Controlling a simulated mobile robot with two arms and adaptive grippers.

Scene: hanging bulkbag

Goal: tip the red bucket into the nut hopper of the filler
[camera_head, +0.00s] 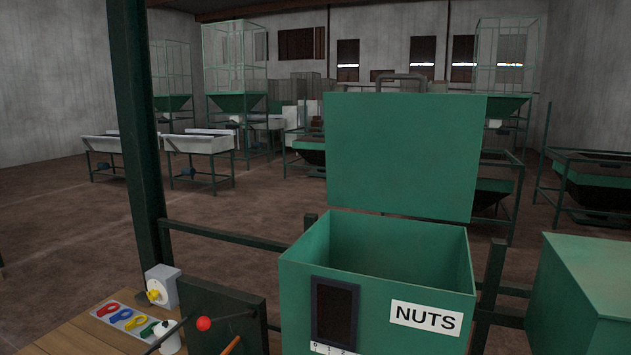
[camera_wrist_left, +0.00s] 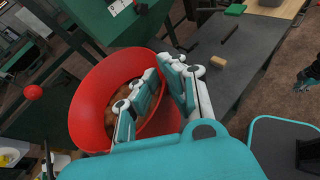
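The green nut hopper (camera_head: 370,295), labelled NUTS, stands in the middle of the head view with its lid (camera_head: 400,155) raised. No contents show in the part of its inside that I see. The red bucket (camera_wrist_left: 88,85) is in the left wrist view, with brown nuts (camera_wrist_left: 118,78) inside. My left gripper (camera_wrist_left: 161,66) is at the bucket's right side, its fingertips close together with the rim between them, and appears shut on it. The bucket's underside is hidden. Neither gripper shows in the head view.
A green post (camera_head: 138,130) stands at left, another green bin (camera_head: 580,300) at right. A grey bench (camera_wrist_left: 240,55) carries small blocks beside the bucket.

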